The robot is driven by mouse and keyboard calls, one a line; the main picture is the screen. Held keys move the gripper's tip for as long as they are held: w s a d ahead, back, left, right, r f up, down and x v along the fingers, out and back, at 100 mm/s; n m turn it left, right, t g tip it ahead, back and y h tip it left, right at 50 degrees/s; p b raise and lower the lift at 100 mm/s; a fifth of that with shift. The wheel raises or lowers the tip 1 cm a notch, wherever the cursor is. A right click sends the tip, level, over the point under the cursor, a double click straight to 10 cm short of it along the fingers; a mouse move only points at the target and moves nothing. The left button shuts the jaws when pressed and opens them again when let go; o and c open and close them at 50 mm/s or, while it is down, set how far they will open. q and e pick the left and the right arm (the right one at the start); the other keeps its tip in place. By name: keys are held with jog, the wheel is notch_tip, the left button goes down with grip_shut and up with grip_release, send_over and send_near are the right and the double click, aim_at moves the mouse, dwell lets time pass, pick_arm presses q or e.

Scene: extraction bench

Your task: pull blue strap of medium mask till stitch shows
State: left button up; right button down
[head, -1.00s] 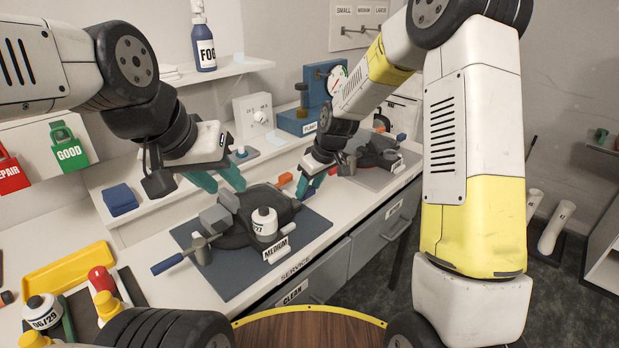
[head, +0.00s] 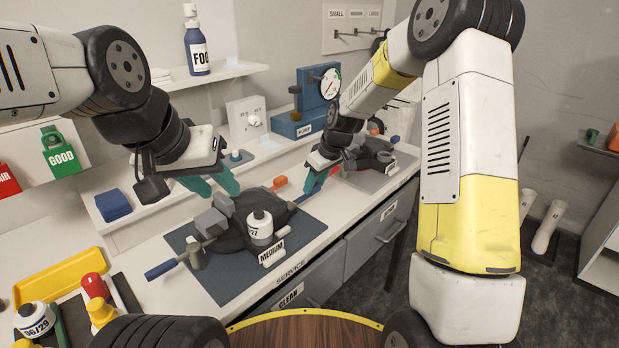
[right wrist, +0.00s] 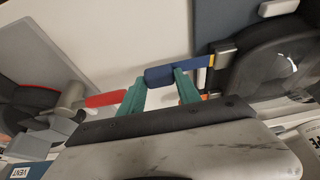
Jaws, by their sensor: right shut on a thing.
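The medium mask (head: 235,238), dark with grey buckles, lies on a dark mat (head: 212,283) behind a MEDIUM label (head: 272,253). My right gripper (head: 316,182) is shut on a blue strap (head: 304,196) at the mask's far right side. In the right wrist view, the blue strap (right wrist: 190,67) runs from between the teal fingertips (right wrist: 159,78) to a grey buckle (right wrist: 226,55). A narrow yellow band, the stitch (right wrist: 211,60), shows on it just outside the buckle. My left gripper (head: 211,186) is open and empty above the mask's far left side.
An orange tab (head: 280,183) stands beside the blue strap. Another mask (head: 368,158) lies on a mat to the right. A yellow tray (head: 62,278) is at left.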

jog(key=c, duration=1.1)
grip_release()
jog(key=shift+r, duration=0.1)
jog(key=v, duration=0.7)
jog(key=shift+d+r, duration=0.1)
jog(key=shift+r, duration=0.2)
